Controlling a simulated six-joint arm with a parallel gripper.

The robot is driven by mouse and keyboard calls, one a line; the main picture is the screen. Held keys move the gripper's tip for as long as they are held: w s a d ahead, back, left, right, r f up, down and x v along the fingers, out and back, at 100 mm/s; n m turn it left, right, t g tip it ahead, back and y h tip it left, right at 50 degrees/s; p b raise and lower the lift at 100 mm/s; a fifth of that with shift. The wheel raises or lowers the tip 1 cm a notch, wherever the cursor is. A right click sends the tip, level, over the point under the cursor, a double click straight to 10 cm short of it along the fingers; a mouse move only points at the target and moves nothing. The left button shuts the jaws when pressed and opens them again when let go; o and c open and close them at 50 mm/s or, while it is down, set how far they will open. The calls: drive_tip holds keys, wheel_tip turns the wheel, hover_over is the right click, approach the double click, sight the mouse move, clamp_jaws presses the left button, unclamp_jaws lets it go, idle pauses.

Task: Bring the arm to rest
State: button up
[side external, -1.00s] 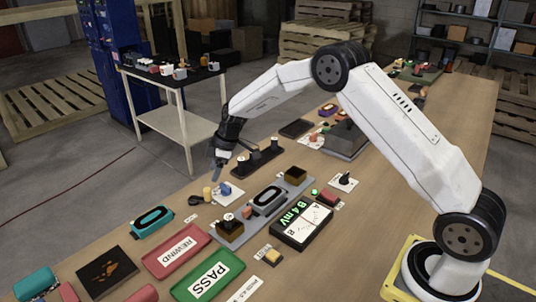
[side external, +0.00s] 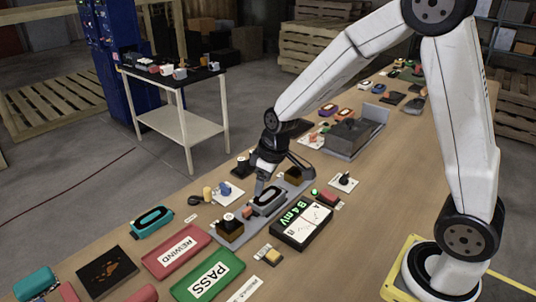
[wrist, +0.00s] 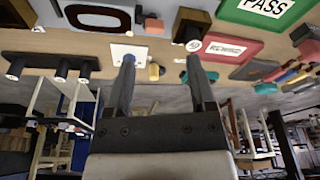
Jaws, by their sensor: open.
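My gripper (side external: 261,187) is open and empty over the workbench (side external: 110,230). The exact height above the bench is hard to tell.
A red REWIND tray (side external: 158,265) and a green PASS tray (side external: 183,290) lie at the front. A meter (side external: 302,226) reads "B 4 mV". Brown blocks (side external: 230,231) flank the ring part. A dark-topped box (side external: 352,134) stands behind.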

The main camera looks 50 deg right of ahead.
drive_tip(key=s+m+h, duration=0.1)
drive_tip(key=s+m, duration=0.2)
drive_tip(key=s, duration=1)
drive_tip(key=shift+f+m, duration=0.15)
drive_tip(key=shift+m, duration=0.15)
